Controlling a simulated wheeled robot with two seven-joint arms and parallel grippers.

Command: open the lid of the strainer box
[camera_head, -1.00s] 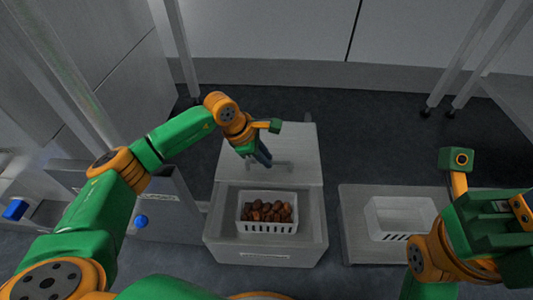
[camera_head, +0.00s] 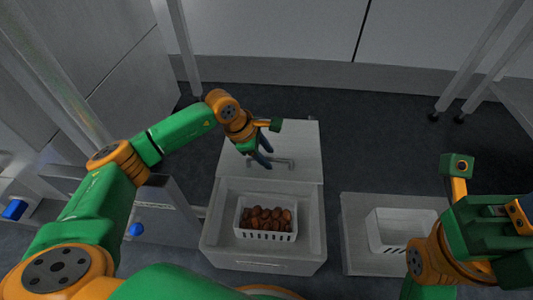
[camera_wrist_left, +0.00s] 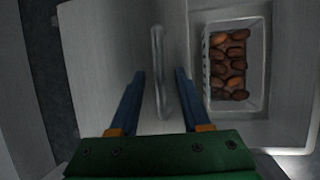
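The strainer box (camera_head: 312,235) is a light grey box standing open in the head view, with a white slotted basket (camera_head: 265,236) of brown dates inside. Its lid (camera_head: 300,140) lies folded back behind the box, with a bar handle (camera_head: 284,162) on it. My left gripper (camera_head: 267,165) is over the lid at the handle. In the left wrist view its blue fingers (camera_wrist_left: 160,74) are apart, with the handle (camera_wrist_left: 156,50) between them; contact does not show. My right gripper (camera_head: 490,222) is at the right edge, and its fingertips cannot be made out.
A second white basket (camera_head: 388,240), which looks empty, stands on a grey surface (camera_head: 354,215) to the right. A grey unit with a blue knob (camera_head: 137,230) is at the left. Metal legs (camera_head: 470,85) stand at the back right. Dark floor (camera_head: 375,130) is clear behind.

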